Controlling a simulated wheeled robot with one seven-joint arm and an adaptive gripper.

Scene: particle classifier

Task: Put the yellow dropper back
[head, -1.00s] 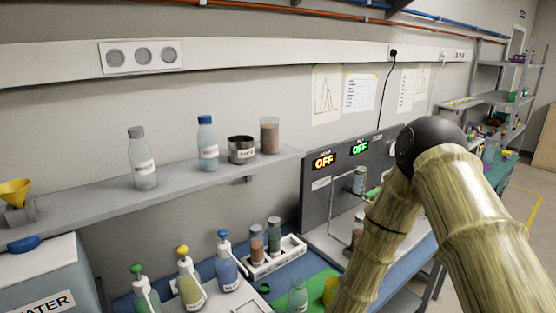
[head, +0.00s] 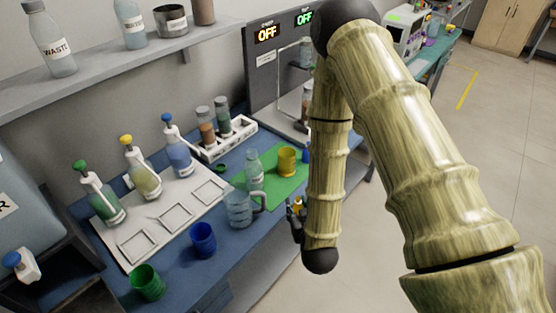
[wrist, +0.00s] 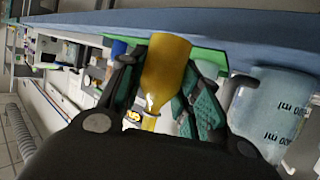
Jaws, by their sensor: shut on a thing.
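My gripper (wrist: 160,95) is shut on a yellow dropper (wrist: 166,68), which has a wide rounded body and a narrower neck. In the head view my gripper (head: 297,214) is partly hidden by my arm, with a bit of yellow showing between the fingers. It is near the front edge of the blue table (head: 190,270), right of a clear beaker (head: 240,208). The beaker also shows in the wrist view (wrist: 275,108), right of the fingers.
Pump bottles with green, yellow (head: 139,167) and blue tops stand at the back of a white tray (head: 150,215). Green (head: 147,283) and blue (head: 203,240) cups stand in front. A yellow cup (head: 287,161) and clear bottle (head: 254,170) are on a green mat (head: 272,196).

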